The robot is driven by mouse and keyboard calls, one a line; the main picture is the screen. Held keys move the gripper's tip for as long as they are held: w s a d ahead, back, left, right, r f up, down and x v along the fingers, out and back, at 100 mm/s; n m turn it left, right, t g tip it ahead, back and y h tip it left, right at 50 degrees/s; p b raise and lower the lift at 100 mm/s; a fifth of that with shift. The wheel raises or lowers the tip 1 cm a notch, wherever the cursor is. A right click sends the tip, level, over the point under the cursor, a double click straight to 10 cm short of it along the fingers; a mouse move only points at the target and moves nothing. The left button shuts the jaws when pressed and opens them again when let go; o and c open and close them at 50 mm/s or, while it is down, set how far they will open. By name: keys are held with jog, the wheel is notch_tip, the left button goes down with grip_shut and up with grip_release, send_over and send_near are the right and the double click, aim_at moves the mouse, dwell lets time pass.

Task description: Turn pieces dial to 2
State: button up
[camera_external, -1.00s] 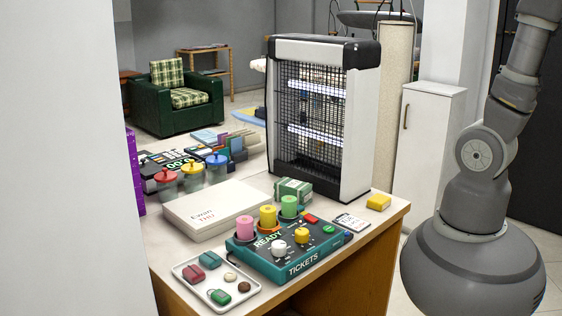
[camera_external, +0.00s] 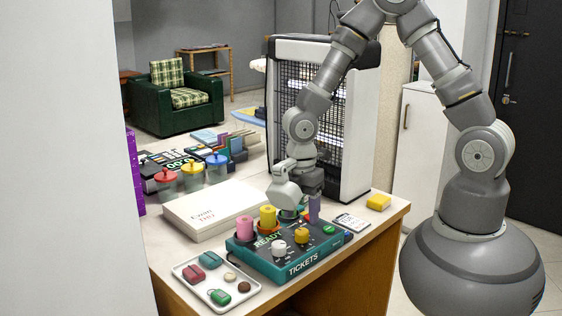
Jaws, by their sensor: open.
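The teal ticket machine (camera_external: 275,268), marked READY and TICKETS, sits at the table's front. Its sloped panel has a white dial (camera_external: 279,249) and a yellow dial (camera_external: 302,235). Their markings are too small to read, so I cannot tell which is the pieces dial or where it points. My gripper (camera_external: 309,212) is open and points down over the back right of the machine, behind the yellow dial. One purple finger shows; the other is hard to make out. I see nothing held. The gripper hides much of the green roll and red button.
A pink roll (camera_external: 245,228) and a yellow roll (camera_external: 267,217) stand on the machine's back. A white tray (camera_external: 188,282) with small items lies left. A yellow block (camera_external: 379,202) lies right.

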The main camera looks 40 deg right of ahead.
aim_at(301, 231)
notch_tip(301, 231, down, 5)
jog(key=shift+f+b, duration=0.1)
jog(key=shift+b, duration=0.9)
jog(key=c, duration=1)
jog(key=shift+c, duration=0.2)
jog(key=shift+m, duration=0.4)
jog(key=m, duration=0.3)
jog(key=shift+m, duration=0.3)
jog(key=m, duration=0.4)
jog(key=shift+w, duration=0.1)
jog(key=shift+m, duration=0.3)
jog(key=o, duration=1)
